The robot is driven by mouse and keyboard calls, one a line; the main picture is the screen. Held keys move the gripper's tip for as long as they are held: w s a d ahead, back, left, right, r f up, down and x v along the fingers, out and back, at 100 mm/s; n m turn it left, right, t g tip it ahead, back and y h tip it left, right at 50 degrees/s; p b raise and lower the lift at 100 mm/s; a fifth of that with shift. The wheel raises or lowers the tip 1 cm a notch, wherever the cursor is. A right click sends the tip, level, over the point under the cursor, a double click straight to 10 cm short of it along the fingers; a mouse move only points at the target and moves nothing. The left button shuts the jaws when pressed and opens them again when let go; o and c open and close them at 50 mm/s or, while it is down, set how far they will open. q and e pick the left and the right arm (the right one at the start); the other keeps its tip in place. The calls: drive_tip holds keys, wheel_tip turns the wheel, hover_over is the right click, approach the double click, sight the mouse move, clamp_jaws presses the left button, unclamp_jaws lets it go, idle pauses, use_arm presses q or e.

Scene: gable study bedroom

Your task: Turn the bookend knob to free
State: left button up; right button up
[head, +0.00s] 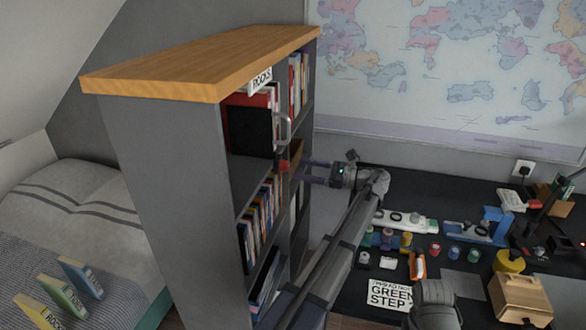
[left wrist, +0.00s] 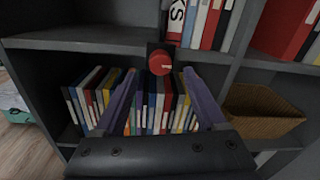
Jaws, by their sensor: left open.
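The red round knob (head: 284,165) sits at the front edge of a shelf in the grey bookcase, below a pale handle-shaped bar (head: 286,128). In the left wrist view the knob (left wrist: 160,63) faces me on a dark mount and bears a small pale mark; I cannot read its setting. My left gripper (head: 303,171) points at the shelf front, close to the knob. Its two purple fingers are open and empty. In the wrist view they stand to either side of the knob, slightly lower, apart from it. My right gripper does not show.
The bookcase (head: 165,180) holds rows of books (left wrist: 95,95) below the knob and a wicker basket (left wrist: 255,108) to the right. A black desk (head: 465,285) with many small items stands at the right. A bed (head: 75,205) is at the left.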

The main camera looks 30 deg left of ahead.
sight(285, 165)
use_arm(q)
drive_tip(key=shift+x, duration=2.1)
clamp_jaws()
